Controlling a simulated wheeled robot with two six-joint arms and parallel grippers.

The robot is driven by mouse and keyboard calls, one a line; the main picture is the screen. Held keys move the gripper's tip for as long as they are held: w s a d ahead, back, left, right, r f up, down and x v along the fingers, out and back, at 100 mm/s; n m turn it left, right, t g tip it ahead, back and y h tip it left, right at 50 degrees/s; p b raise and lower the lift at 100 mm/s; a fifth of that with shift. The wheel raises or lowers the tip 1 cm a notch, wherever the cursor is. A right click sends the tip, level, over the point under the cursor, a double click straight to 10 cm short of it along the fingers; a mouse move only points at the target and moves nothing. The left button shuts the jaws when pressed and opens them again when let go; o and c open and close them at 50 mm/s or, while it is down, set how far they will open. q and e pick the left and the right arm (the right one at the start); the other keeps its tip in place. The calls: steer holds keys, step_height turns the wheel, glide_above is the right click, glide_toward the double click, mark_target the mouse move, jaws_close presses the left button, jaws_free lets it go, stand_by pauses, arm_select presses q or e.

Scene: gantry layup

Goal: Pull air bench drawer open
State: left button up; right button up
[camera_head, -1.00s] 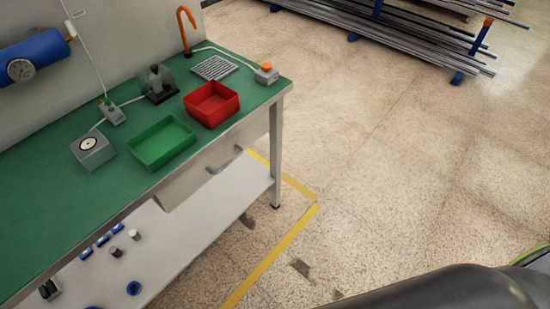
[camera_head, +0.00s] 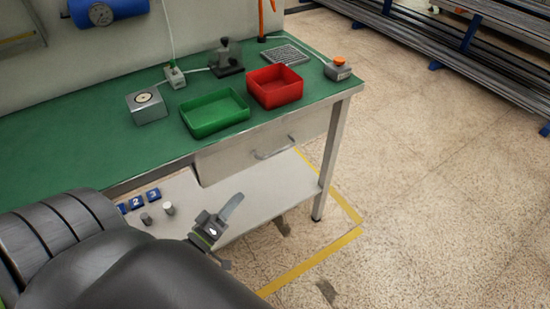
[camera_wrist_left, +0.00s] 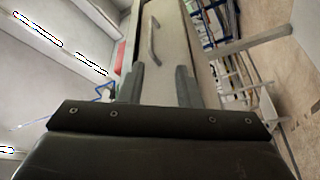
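The bench drawer (camera_head: 225,163) sits under the green bench top, and its pale front looks closed. Its curved metal handle (camera_head: 273,152) is on the front. My left gripper (camera_head: 228,212) is below and to the left of the handle in the head view, apart from it. In the left wrist view, its two fingers (camera_wrist_left: 161,88) are spread with nothing between them. The handle (camera_wrist_left: 153,40) shows ahead of the fingers there, on the drawer front (camera_wrist_left: 170,50). My right gripper is not in view.
The green bench top (camera_head: 60,143) carries a green bin (camera_head: 214,114), a red bin (camera_head: 275,87) and small devices. A bench leg (camera_head: 328,165) stands right of the drawer. A lower shelf (camera_head: 275,188) lies beneath. The floor to the right is clear, with yellow tape.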

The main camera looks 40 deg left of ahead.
arm_select(q)
steer(key=r, duration=0.1)
steer(key=p, duration=0.2)
glide_toward(275, 152)
steer(key=w, duration=0.6)
steer(key=w+r, duration=0.1)
steer(key=w, duration=0.2)
steer(key=shift+w+d+r, duration=0.1)
steer(key=shift+w, duration=0.3)
jaws_close()
